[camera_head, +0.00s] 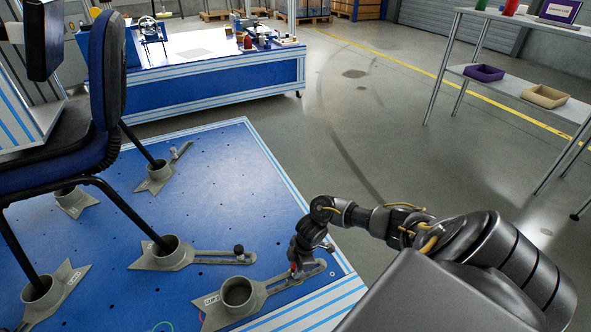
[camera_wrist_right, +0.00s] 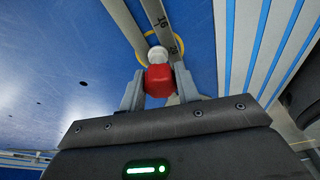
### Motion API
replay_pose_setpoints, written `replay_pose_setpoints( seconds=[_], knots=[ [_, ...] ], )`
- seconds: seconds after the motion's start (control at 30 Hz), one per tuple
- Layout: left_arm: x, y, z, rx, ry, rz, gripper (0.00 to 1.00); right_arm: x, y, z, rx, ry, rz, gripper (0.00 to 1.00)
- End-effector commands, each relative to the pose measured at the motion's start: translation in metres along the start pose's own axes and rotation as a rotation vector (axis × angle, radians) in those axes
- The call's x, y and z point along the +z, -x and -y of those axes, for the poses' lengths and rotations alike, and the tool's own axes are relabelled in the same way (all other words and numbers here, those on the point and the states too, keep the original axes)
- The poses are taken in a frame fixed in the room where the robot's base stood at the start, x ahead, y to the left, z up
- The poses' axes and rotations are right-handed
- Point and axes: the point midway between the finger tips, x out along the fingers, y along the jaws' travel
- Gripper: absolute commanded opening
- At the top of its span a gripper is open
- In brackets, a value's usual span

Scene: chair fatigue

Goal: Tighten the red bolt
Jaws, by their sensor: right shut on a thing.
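The red bolt (camera_wrist_right: 158,82) sits between the two fingers of my right gripper (camera_wrist_right: 159,92) in the right wrist view. The fingers are shut on its red head, and a pale round part shows just beyond it. In the head view my right gripper (camera_head: 295,266) points down at the slotted arm of a grey bracket (camera_head: 214,310) near the platform's right edge. Only a speck of red shows there, as the gripper hides most of the bolt. This bracket's round cup is empty. My left gripper is in neither view.
A blue platform (camera_head: 222,187) carries several more grey brackets. Legs of a dark blue office chair (camera_head: 105,90) stand in some cups. A blue workbench (camera_head: 220,82) stands behind. A shelf with a purple bin (camera_head: 483,73) and a beige bin (camera_head: 545,96) is at right. Grey floor between is clear.

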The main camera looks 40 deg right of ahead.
Motion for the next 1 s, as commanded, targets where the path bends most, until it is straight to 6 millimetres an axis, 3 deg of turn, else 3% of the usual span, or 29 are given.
replay_pose_setpoints(
  seconds=[0.4,1.0],
  knots=[
    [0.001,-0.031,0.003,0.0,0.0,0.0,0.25,-0.001,0.002,0.001,0.047,-0.19,0.0,0.08],
    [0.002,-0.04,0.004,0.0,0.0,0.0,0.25,-0.001,0.003,0.0,0.066,-0.258,0.0,0.08]
  ],
)
